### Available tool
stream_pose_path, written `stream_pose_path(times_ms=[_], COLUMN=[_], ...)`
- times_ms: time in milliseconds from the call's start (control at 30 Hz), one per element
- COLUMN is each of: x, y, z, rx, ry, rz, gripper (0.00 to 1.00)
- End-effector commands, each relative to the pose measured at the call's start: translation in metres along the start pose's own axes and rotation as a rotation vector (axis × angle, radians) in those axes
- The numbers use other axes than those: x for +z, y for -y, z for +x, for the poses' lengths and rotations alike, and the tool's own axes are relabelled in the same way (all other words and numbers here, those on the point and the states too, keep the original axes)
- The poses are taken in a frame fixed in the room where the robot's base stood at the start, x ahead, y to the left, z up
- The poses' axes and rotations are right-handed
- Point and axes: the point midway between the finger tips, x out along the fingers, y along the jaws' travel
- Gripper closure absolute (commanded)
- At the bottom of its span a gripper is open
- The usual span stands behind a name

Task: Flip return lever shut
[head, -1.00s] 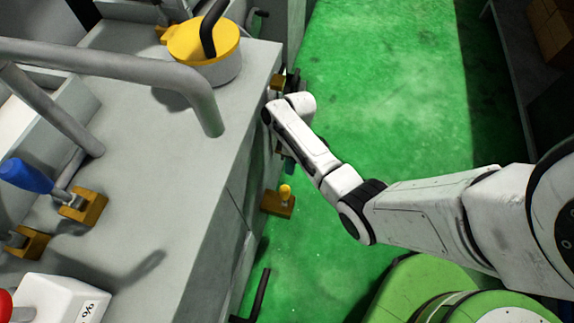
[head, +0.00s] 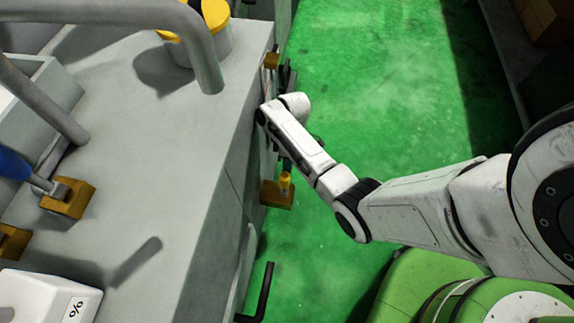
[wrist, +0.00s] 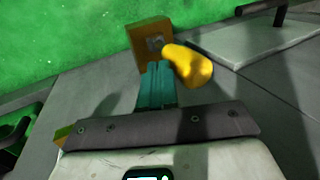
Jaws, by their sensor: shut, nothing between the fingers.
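A lever with a yellow knob (head: 285,181) stands out from a brown bracket (head: 275,196) on the machine's side. No name shows on it, so I cannot confirm it is the return lever. In the wrist view the yellow knob (wrist: 190,66) points toward the camera, just right of my gripper (wrist: 158,68), with the brown bracket (wrist: 150,38) behind. My teal fingers are shut together and empty, their tips close to the knob's left side and the bracket. I cannot tell whether they touch.
A lever with a blue handle (head: 17,165) is on the machine top (head: 150,130). A grey bent tube (head: 205,55) arches above. A black handle (head: 265,290) juts from the machine's side below the bracket. The green floor (head: 380,90) beyond my arm is clear.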

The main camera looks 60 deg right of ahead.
Motion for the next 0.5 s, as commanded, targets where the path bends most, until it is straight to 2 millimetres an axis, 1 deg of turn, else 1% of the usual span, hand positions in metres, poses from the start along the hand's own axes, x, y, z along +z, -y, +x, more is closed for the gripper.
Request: stream_pose_path(times_ms=[167,500], x=[0.0,0.0], y=[0.007,0.013], z=[-0.002,0.0], rx=[0.031,0.082], ry=[0.003,0.001], rz=[-0.002,-0.002], gripper=[1.0,1.0])
